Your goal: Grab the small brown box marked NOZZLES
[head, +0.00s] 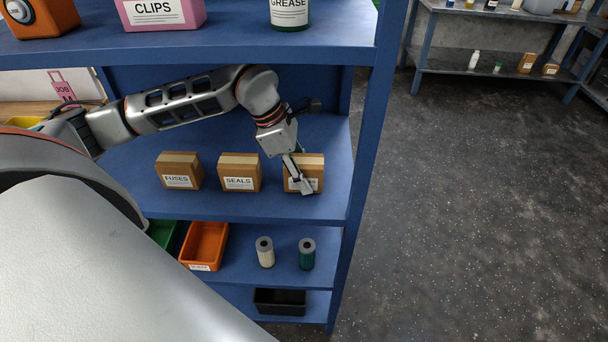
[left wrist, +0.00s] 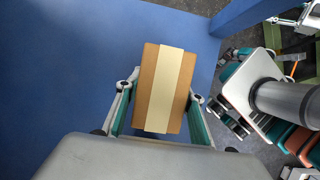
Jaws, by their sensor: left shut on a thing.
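A small brown box (head: 316,162) stands at the right end of the blue middle shelf (head: 230,205). Its label is mostly covered by my gripper, so I cannot read it. My left gripper (head: 299,176) comes down over this box from above and is shut on it. In the left wrist view the brown box (left wrist: 148,75), with a pale tape strip along its top, sits between the two fingers of my left gripper (left wrist: 164,105). The box appears to be still on the shelf. My right gripper does not show.
Boxes marked SEALS (head: 239,172) and FUSES (head: 179,170) stand to the left on the same shelf. The shelf above holds a pink CLIPS box (head: 160,12) and a GREASE container (head: 290,14). A blue upright (head: 367,140) is close on the right.

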